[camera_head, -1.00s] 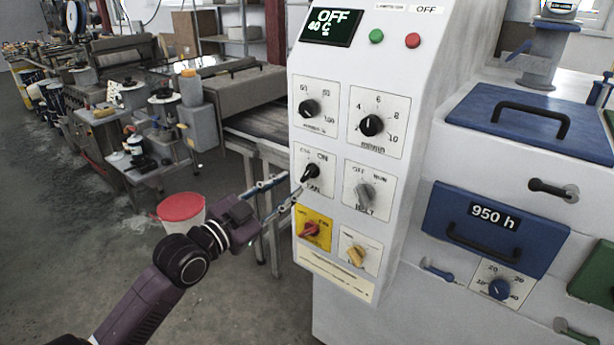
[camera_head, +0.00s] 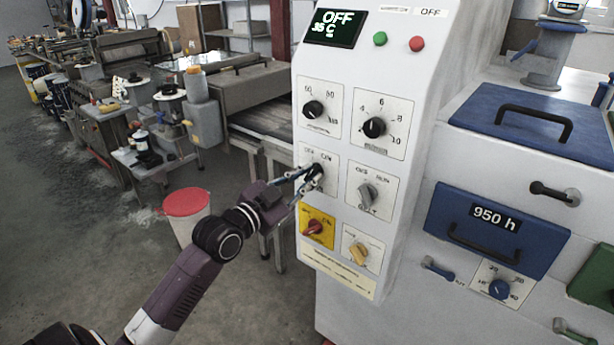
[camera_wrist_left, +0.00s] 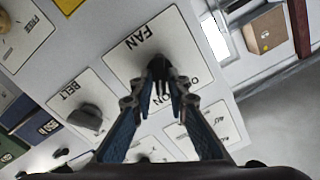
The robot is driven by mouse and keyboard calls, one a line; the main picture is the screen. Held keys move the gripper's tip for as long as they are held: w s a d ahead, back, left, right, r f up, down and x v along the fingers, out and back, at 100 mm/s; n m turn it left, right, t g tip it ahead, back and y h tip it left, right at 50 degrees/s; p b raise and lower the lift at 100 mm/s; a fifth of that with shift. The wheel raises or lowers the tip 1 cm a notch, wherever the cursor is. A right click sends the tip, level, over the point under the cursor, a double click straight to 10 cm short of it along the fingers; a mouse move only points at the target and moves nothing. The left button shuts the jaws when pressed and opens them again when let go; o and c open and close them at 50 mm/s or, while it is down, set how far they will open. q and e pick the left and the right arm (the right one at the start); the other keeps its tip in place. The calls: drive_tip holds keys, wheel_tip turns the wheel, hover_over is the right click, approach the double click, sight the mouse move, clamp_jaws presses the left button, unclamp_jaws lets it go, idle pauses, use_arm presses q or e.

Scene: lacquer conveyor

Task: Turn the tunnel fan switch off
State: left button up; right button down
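The fan switch (camera_head: 318,169) is a black knob on a white plate at the left of the control panel (camera_head: 410,75). The left wrist view shows its plate marked FAN and ON, with the dark knob (camera_wrist_left: 159,66) in the upper middle. My left gripper (camera_head: 313,177) is at the switch, with one fingertip on each side of the knob. In the left wrist view its blue fingers (camera_wrist_left: 161,80) converge on the knob and appear closed on it. The fingertips partly hide the knob, so its exact pointing is hard to read. My right gripper is not in view.
A grey belt knob (camera_head: 367,195) is just right of the fan switch. A red knob on a yellow plate (camera_head: 314,228) and a yellow knob (camera_head: 358,254) are below. The display (camera_head: 335,28) reads OFF and about 35 C. A red-lidded bucket (camera_head: 187,212) stands on the floor.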

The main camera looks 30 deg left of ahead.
use_arm(q)
clamp_jaws()
drive_tip(key=shift+r+n+p, duration=0.2)
drive_tip(key=shift+n+p, duration=0.55)
drive_tip(key=shift+n, duration=0.25)
drive_tip(key=shift+a+f+n+p, duration=0.15)
drive_tip(key=shift+n+p, duration=1.25)
drive_tip(key=shift+n, duration=1.6)
drive_tip(key=shift+a+r+n+p, duration=0.15)
drive_tip(key=shift+n+p, duration=1.25)
drive_tip(key=shift+n, duration=1.6)
drive_tip(key=shift+f, duration=0.2)
drive_tip(key=shift+o, duration=2.3)
unclamp_jaws()
drive_tip(key=shift+w, duration=0.1)
